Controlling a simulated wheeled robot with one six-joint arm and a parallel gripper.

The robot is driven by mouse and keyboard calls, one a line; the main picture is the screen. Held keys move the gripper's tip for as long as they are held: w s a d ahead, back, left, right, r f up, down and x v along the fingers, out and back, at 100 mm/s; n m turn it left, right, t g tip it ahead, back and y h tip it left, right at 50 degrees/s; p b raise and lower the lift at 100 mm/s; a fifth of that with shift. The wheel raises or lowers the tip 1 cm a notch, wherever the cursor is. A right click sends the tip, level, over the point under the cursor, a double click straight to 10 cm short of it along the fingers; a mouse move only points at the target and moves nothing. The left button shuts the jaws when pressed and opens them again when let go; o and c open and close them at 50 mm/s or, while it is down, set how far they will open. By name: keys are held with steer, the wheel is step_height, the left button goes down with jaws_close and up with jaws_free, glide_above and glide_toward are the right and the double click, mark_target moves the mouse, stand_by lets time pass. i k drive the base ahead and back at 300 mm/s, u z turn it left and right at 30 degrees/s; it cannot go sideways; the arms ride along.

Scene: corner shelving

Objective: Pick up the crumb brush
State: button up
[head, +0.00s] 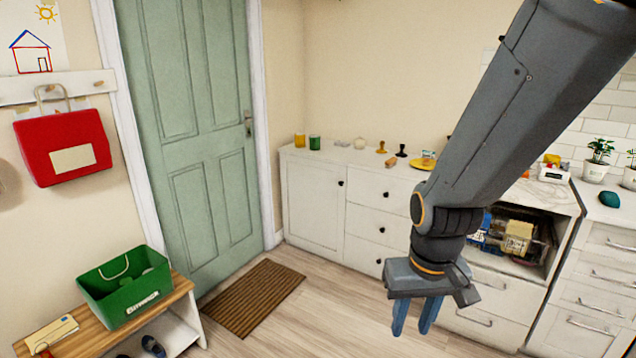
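My gripper (412,326) hangs at the end of my arm, right of centre, with its two blue fingers pointing down. A narrow gap shows between the fingers and nothing is held there. It is in front of the white cabinet and the open shelf bay. I cannot pick out the crumb brush for certain. A small orange-brown item (391,163) lies on the cabinet top, too small to identify. My arm hides part of the counter and cabinet behind it.
The white cabinet (313,204) carries small cups, stamp-like items and a yellow plate (422,164). An open bay (538,250) at right holds boxed goods. A green box (125,287) stands on a bench at left. A brown mat (255,298) lies on clear floor before the door.

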mark_target(392, 162)
steer(key=u, duration=0.1)
steer(key=i, duration=2.2)
steer(key=z, duration=0.4)
steer(key=i, duration=1.95)
steer(key=z, duration=0.35)
